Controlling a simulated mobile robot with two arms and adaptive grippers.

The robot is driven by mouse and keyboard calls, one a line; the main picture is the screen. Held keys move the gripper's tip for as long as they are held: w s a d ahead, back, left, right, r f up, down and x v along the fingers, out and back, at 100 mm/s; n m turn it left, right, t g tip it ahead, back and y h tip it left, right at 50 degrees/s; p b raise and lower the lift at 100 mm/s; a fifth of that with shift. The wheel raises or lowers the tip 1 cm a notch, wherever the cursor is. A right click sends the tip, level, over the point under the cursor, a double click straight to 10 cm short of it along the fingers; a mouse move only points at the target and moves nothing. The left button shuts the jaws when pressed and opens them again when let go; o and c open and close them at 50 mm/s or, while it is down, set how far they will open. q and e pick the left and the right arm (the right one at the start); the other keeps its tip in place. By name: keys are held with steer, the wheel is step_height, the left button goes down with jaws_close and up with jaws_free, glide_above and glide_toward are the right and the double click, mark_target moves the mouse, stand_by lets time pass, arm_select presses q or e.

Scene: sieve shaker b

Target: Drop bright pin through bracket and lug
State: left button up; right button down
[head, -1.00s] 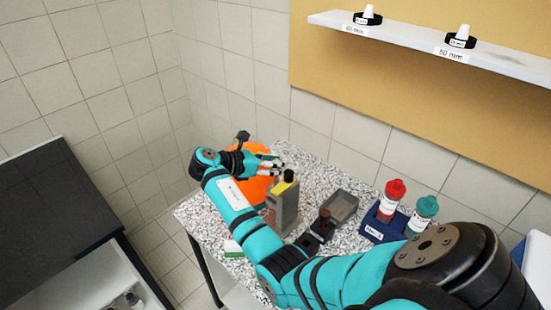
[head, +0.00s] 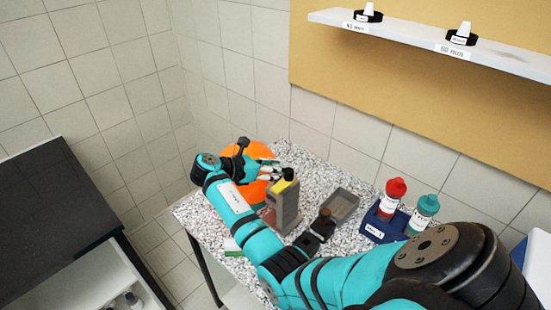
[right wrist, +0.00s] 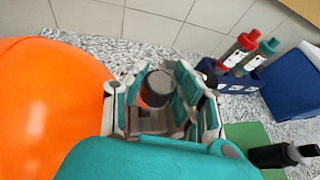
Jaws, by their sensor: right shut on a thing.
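My right gripper (head: 280,172) reaches over the far end of the speckled table, beside a large orange rounded body (head: 244,160). Its fingertips are at a black knob-like piece (head: 289,174) above the yellow top of a grey upright block (head: 285,208). In the right wrist view, the fingers of the gripper (right wrist: 160,92) are around a dark round-topped piece with a reddish-brown side (right wrist: 157,88). I cannot tell whether this is the knob-like piece. The bright pin, bracket and lug cannot be made out clearly. My left gripper is out of view.
A blue rack (head: 382,228) holds a red-capped bottle (head: 393,200) and a teal-capped bottle (head: 423,212). A wall shelf (head: 420,38) is above.

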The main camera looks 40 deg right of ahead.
steer(key=shift+f+b, duration=0.5)
steer(key=shift+f, duration=0.95)
steer(key=c, duration=1.3)
jaws_free()
steer(key=o, duration=0.4)
steer(key=shift+w+f, duration=0.1)
steer(key=shift+f, duration=0.1)
steer(key=shift+c, duration=0.2)
steer(key=v, duration=1.2)
steer(key=shift+r, duration=0.15)
